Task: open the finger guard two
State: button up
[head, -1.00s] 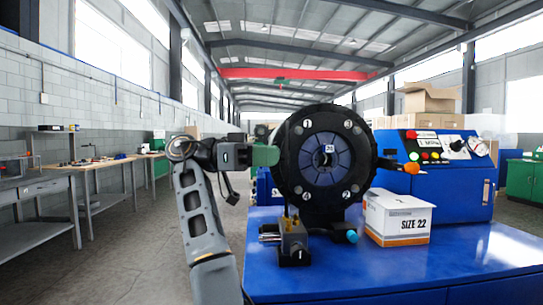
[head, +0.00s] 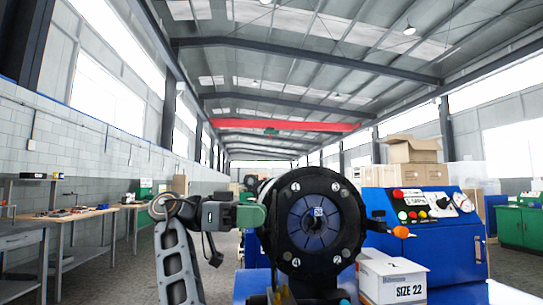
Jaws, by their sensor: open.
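A black round crimper head (head: 343,205) stands at the centre, with blue die segments (head: 300,235) around its middle hole and numbered white marks on its face. I cannot single out a part that is clearly finger guard two. My gripper (head: 256,216) is at the left side of the crimper head, at about mid height. Its green end overlaps the head's left edge in the picture; whether it touches cannot be told. I see nothing held, and the fingertips are not clear. A dark lever with an orange knob (head: 400,231) sticks out at the head's right.
A white box marked SIZE 22 (head: 396,289) stands right of the crimper. Behind it is a blue control cabinet (head: 450,250) with coloured buttons. Cardboard boxes (head: 412,150) are stacked behind. Workbenches (head: 70,217) line the left wall, with open floor beside them.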

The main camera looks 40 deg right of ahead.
jog(key=s+a+r, duration=0.6)
jog(key=s+r, duration=0.3)
jog(key=s, duration=0.3)
jog(key=shift+s+a+r, duration=0.2)
jog(key=shift+r, duration=0.2)
